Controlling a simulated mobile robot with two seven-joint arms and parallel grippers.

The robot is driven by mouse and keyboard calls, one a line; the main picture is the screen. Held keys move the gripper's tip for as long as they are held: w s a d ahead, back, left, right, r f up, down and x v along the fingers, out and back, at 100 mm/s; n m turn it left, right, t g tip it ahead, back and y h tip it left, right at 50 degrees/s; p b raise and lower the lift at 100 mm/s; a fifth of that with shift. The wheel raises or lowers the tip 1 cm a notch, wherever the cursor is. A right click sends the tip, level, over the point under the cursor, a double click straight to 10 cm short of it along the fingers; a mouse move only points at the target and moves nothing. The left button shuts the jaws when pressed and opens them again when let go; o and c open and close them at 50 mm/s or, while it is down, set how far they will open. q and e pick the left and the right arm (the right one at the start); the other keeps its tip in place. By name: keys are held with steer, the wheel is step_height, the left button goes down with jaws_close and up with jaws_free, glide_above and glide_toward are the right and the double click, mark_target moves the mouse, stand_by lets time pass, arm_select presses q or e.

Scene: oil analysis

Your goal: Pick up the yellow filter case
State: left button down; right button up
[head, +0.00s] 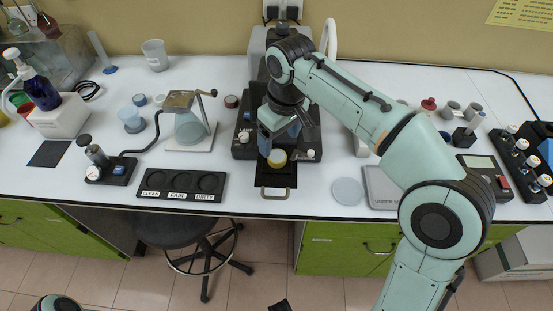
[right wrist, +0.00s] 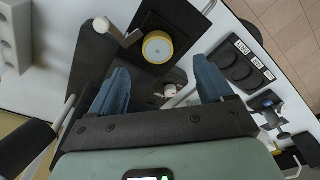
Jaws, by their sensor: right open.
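The yellow filter case (head: 277,158) is a small round case with a yellow rim. It sits on the black pull-out tray (head: 277,178) at the front of the dark microscope-like device. In the right wrist view the filter case (right wrist: 158,48) shows a pale round top inside its yellow rim. My right gripper (head: 278,138) is open with blue fingers, just behind the case in the head view. In the right wrist view the case lies beyond the open fingertips (right wrist: 162,75), between their lines, with nothing held. My left gripper is not in view.
A black holder (head: 182,187) labelled CLEAN, FAIR and DIRTY lies to the left. A glass funnel stand (head: 190,125) stands behind it. A pale round disc (head: 347,191) and a scale (head: 382,188) lie to the right. The device's body and knobs (head: 243,137) are close around my right gripper.

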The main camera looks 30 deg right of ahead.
mark_target(277, 156)
steer(key=f, duration=0.2)
steer(key=f+b, duration=0.1)
steer(key=f, duration=0.1)
steer(key=w+f, duration=0.1)
steer(key=f, duration=0.1)
steer(key=shift+d+f, duration=0.1)
steer(key=shift+f, duration=0.3)
steer(key=c, duration=1.1)
